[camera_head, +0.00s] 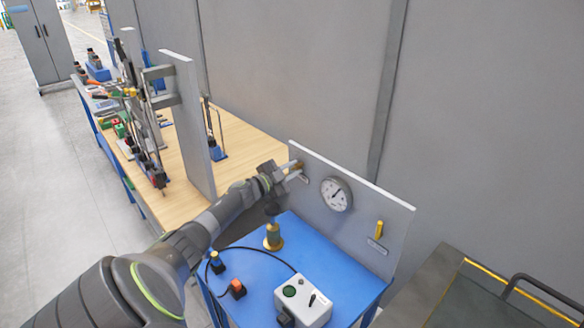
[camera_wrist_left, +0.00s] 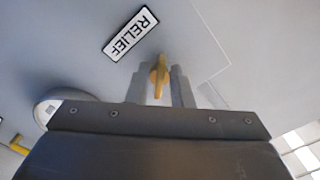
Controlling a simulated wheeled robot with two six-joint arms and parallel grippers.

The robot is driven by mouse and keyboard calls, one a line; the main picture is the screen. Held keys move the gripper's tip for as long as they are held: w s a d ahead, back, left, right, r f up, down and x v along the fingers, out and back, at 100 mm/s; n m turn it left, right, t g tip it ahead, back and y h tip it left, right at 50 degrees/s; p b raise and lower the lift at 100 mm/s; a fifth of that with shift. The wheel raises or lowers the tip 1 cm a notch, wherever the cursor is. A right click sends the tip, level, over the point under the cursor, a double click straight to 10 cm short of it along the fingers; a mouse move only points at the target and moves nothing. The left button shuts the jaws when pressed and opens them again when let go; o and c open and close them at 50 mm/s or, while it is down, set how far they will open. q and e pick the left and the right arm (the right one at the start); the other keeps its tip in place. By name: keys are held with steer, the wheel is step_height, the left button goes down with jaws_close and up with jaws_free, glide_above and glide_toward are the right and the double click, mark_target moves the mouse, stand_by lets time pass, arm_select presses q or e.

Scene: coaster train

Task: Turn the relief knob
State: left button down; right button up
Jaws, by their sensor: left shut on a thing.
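The relief knob (camera_wrist_left: 159,77) is a yellow bar handle on the grey upright panel (camera_head: 363,225). In the left wrist view it stands between my left gripper's two fingers (camera_wrist_left: 159,87), beside a white label (camera_wrist_left: 131,34) that reads RELIEF. My left gripper (camera_head: 295,169) is shut on the knob at the panel's upper left in the head view, where the gripper largely hides the knob. My right gripper is not in view.
A round gauge (camera_head: 336,194) and a second yellow handle (camera_head: 379,229) are on the panel. On the blue table (camera_head: 258,300) stand a brass cylinder (camera_head: 273,238), a control box (camera_head: 303,299) and small items with a cable. A wooden bench (camera_head: 240,150) lies behind.

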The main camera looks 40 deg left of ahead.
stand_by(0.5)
arm_select(q)
steer(key=c, duration=1.3)
jaws_free()
steer(key=s+a+b, duration=0.1)
steer(key=s+b, duration=0.1)
steer(key=s, duration=1.5)
steer(key=shift+s+a, duration=0.15)
steer(key=shift+a, duration=0.1)
